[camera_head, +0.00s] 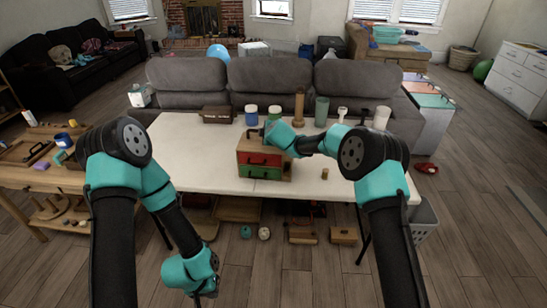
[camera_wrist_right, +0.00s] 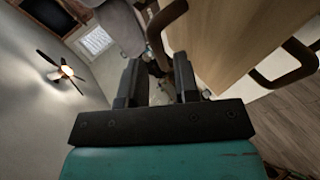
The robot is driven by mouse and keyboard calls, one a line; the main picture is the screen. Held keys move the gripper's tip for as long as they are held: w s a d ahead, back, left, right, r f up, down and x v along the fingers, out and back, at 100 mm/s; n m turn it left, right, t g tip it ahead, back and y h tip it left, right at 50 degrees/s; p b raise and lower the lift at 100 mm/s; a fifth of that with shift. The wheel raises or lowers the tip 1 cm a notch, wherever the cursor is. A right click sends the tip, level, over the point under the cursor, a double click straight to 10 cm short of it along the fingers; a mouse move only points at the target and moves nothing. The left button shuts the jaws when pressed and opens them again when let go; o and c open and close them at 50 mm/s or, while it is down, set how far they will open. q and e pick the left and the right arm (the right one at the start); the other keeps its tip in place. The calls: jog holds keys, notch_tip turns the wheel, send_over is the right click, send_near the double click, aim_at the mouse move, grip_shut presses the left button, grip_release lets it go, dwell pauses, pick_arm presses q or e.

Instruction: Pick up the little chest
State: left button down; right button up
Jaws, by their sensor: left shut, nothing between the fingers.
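The little chest (camera_head: 264,171) is a wooden box with a red drawer above a green one, upright near the middle of the white table. In the right wrist view its wooden surface (camera_wrist_right: 225,40) fills the upper right, with dark curved handles on it. My right gripper (camera_wrist_right: 158,75) is open, its fingers apart beside one handle (camera_wrist_right: 153,28); I cannot tell whether they touch it. In the head view my right arm largely hides this gripper at the chest's top right. My left gripper (camera_head: 206,291) is shut and empty, low in front of the table.
The white table (camera_head: 190,150) has a dark brown box (camera_head: 217,114), a blue jar (camera_head: 251,116), a wooden bottle (camera_head: 299,105) and cups along its back. A small wooden cylinder (camera_head: 325,173) stands right of the chest. A grey sofa (camera_head: 270,80) is behind. The table's left part is clear.

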jog(key=shift+w+a+f, duration=0.1)
jog(key=shift+w+f, duration=0.1)
jog(key=shift+w, duration=0.05)
jog(key=shift+w, duration=0.1)
jog(key=shift+x, duration=2.5)
jog(key=shift+a+r, duration=0.1)
jog(key=shift+r, duration=0.05)
jog(key=shift+c, duration=0.3)
grip_shut()
